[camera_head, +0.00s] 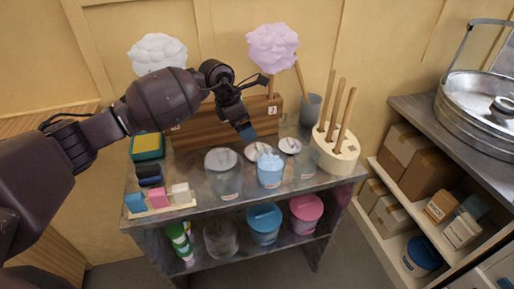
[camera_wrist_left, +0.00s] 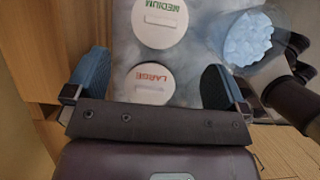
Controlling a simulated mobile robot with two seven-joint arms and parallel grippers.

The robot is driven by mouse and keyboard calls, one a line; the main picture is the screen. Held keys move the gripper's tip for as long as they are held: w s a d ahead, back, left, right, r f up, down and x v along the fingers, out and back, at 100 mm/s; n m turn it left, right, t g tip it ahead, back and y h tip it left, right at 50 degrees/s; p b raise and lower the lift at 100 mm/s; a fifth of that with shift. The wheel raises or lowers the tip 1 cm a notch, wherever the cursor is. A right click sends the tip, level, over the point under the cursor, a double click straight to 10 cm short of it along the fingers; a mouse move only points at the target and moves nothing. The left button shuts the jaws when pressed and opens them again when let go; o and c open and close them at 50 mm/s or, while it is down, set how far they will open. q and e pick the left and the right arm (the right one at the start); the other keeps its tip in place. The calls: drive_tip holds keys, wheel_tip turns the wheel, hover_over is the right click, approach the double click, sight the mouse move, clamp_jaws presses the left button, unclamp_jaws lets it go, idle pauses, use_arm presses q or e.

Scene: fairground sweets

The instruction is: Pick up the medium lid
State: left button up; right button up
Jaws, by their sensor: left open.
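The medium lid is a white disc with a raised grip and green lettering. It lies flat on the grey counter in the left wrist view (camera_wrist_left: 159,22) and at the right of two lids in the head view (camera_head: 290,146). My left gripper (camera_head: 247,133) is open and empty, with blue fingertips. My right gripper is out of view.
A cup of blue floss (camera_head: 270,170) stands in front of the lids, with a clear tub (camera_head: 223,178) left of it. A round holder with sticks (camera_head: 336,151) stands to the right. A wooden block (camera_head: 205,126) runs behind.

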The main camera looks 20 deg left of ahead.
use_arm(q)
hover_over(258, 147)
drive_tip(key=s+a, duration=0.1)
drive_tip(key=a, duration=0.1)
wheel_tip(258, 147, down, 4)
drive_tip(key=shift+s+f, duration=0.15)
drive_tip(key=shift+b+x, duration=0.65)
drive_tip(key=shift+x, duration=2.35)
drive_tip(key=c, duration=0.6)
